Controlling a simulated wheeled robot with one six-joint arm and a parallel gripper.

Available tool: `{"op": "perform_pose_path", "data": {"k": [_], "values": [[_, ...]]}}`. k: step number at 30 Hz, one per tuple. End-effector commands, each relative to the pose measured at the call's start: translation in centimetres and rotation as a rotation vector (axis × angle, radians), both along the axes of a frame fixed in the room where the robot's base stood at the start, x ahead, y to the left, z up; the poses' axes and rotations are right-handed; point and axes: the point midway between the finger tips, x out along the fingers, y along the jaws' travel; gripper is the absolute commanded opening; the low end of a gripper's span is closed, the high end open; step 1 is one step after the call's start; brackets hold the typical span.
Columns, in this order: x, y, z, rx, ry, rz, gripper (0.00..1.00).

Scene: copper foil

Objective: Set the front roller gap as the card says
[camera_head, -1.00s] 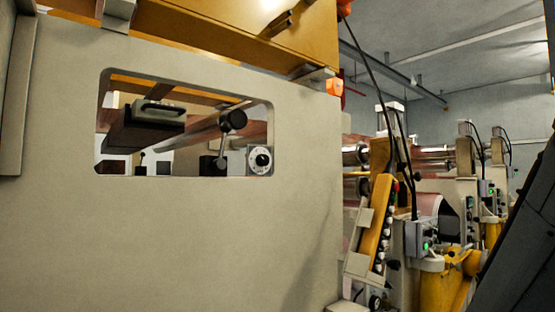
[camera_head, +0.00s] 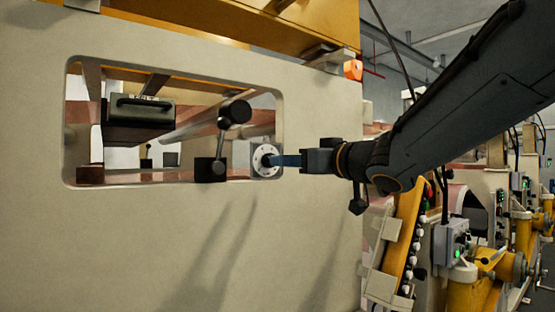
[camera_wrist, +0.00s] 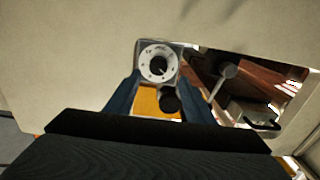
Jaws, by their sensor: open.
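The round white dial (camera_head: 264,152) with a dark centre knob sits at the lower right corner of the window in the large cream panel. In the wrist view the dial (camera_wrist: 147,71) shows its ring of marks, too small to read. My gripper (camera_head: 277,160) reaches in from the right with its blue fingers at the dial. In the wrist view my gripper (camera_wrist: 159,82) is open, one finger on each side of the dial's lower part; I cannot tell whether they touch it. I do not make out a card in these views.
A lever with a black ball knob (camera_head: 236,111) stands just left of the dial. A dark block with a handle (camera_head: 140,120) is further left in the window. The cream panel (camera_head: 200,250) below is clear. A yellow button panel (camera_head: 404,240) stands at the right.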

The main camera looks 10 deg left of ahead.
Motion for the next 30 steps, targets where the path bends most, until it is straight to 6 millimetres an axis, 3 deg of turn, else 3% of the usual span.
{"op": "perform_pose_path", "data": {"k": [15, 27, 30], "values": [[4.4, 4.7, -0.1, -0.003, 0.003, -0.007, 0.49], [4.8, 5.1, -0.2, -0.002, 0.003, -0.008, 0.49], [4.8, 5.1, -0.2, -0.002, 0.003, -0.008, 0.32]]}}
